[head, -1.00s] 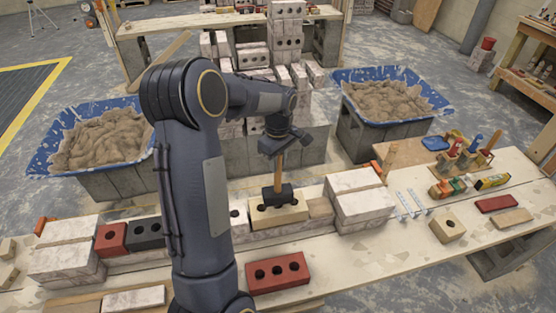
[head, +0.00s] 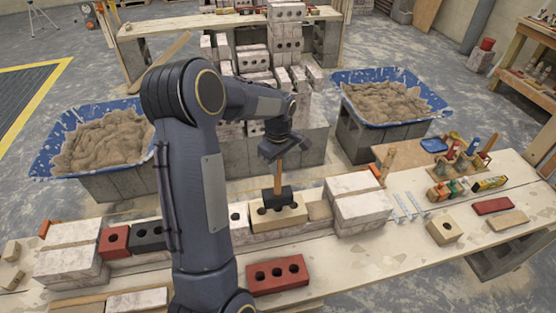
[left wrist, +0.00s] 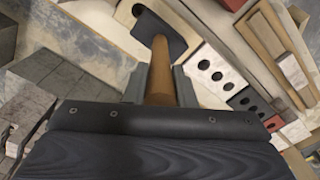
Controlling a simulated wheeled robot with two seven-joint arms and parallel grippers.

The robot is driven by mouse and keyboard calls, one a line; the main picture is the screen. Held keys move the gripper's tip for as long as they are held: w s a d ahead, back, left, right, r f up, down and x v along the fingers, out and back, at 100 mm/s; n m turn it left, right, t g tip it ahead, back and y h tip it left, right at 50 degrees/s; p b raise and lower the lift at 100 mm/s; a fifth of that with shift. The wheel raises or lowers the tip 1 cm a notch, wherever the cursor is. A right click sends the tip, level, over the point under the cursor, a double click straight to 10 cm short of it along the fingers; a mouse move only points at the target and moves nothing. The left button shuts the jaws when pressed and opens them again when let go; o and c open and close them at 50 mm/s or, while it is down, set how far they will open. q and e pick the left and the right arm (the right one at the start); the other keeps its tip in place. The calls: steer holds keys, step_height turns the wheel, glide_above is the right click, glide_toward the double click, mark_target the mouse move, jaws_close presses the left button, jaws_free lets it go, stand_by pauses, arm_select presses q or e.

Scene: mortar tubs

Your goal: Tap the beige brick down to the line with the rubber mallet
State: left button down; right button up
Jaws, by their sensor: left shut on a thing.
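The beige brick (head: 290,216) with dark holes lies in the course on the bench, between a white holed brick (head: 238,215) and a stack of pale bricks. My left gripper (head: 279,150) is above it, shut on the wooden handle of the rubber mallet (head: 277,196). The handle is near upright and the black head is at the brick's top; I cannot tell whether they touch. In the left wrist view the mallet (left wrist: 160,72) runs out between the fingers (left wrist: 160,88). A thin line shows faintly behind the course. My right gripper is out of view.
Pale brick stacks stand left (head: 70,262) and right (head: 362,208) of the course. A loose red brick (head: 277,274) lies in front. Blue mortar tubs (head: 400,122) stand behind on blocks. Tools and small bricks occupy the bench's right side.

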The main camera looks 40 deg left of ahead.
arm_select(q)
step_height(320, 180, down, 5)
steer(key=b, duration=0.4)
steer(key=shift+r, duration=0.15)
steer(key=shift+r+p, duration=0.5)
steer(key=shift+r, duration=0.1)
step_height(320, 180, up, 4)
steer(key=p, duration=0.2)
steer(key=shift+f+p, duration=0.1)
steer(key=shift+p, duration=0.25)
